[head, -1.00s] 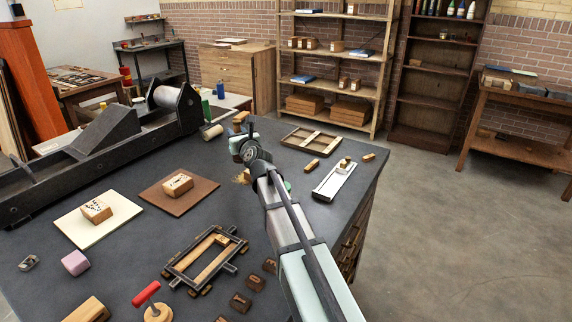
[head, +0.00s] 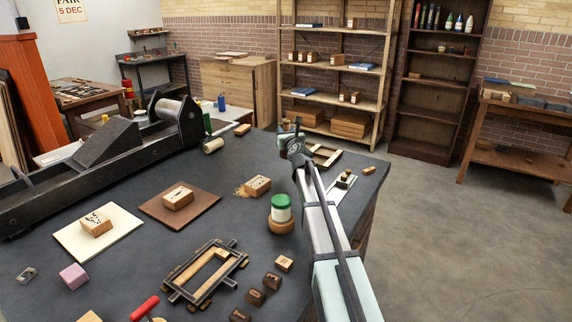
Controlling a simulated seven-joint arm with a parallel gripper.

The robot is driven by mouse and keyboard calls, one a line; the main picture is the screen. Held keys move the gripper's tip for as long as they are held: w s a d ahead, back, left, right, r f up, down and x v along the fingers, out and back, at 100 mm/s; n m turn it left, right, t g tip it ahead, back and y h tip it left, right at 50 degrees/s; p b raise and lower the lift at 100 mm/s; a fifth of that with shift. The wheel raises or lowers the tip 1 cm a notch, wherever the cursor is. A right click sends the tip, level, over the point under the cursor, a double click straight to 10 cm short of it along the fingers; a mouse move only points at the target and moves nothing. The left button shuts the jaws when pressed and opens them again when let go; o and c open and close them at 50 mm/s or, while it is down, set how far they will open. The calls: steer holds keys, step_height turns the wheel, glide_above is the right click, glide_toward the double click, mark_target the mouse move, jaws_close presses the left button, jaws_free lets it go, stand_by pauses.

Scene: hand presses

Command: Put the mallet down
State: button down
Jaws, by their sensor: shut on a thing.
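My gripper (head: 296,126) is at the far end of my arm, above the back part of the dark table (head: 235,160), just left of the wooden frame. My wrist and arm stand between the camera and the jaws. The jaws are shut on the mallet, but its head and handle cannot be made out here. I cannot tell how far it is above the table, or whether it touches.
A green-lidded white jar (head: 281,208) stands on a round wooden base left of my arm. A wooden block (head: 257,185), a wooden frame (head: 322,155) and a dark chase (head: 207,272) lie around. A hand press (head: 110,150) fills the left. Some tabletop between them is bare.

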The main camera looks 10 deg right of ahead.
steer(key=shift+f, duration=4.3)
steer(key=shift+f, duration=0.15)
steer(key=c, duration=0.8)
jaws_free()
steer(key=s, duration=1.2)
steer(key=shift+s, duration=0.1)
